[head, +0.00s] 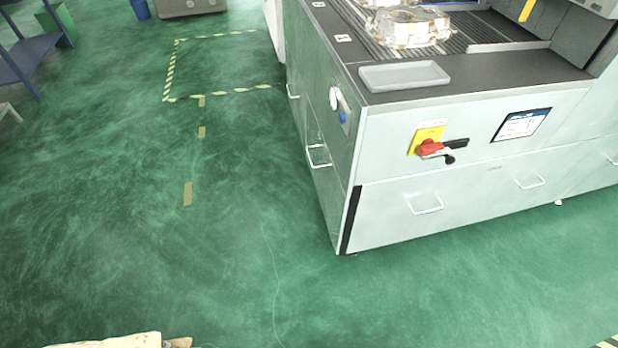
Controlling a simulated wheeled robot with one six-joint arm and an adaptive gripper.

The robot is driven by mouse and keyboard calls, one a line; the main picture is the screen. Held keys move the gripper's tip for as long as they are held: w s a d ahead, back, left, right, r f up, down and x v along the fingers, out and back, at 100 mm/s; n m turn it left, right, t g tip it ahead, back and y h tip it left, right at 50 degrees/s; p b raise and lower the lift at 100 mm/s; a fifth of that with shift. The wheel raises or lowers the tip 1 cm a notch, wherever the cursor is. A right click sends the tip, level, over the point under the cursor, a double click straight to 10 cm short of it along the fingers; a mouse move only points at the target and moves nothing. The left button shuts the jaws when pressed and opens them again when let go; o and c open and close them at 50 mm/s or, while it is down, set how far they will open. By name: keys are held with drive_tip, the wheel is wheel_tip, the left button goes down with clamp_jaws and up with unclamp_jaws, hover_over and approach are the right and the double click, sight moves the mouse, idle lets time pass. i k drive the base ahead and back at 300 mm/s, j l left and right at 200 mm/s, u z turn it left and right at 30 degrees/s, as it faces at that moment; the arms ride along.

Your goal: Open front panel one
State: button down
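A white machine cabinet (450,120) stands at the right with closed panels. Its near face has a low wide panel (390,215) with a bar handle (426,205) at left and another handle (529,183) further right. The left side face has panels with a larger handle (318,156) and a smaller handle (292,92). No panel number is readable, so I cannot tell which is front panel one. My gripper is not in view.
A red rotary switch on a yellow plate (430,140) sticks out above the low panel. A grey tray (404,76) and an aluminium casting (408,27) lie on top. A blue rack (20,55) stands far left.

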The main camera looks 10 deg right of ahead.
sight(333, 202)
drive_tip(key=i+l+u, duration=0.1)
drive_tip(key=i, duration=0.7)
drive_tip(key=i+l, duration=0.15)
drive_tip(key=i, duration=0.65)
drive_tip(key=u, duration=0.05)
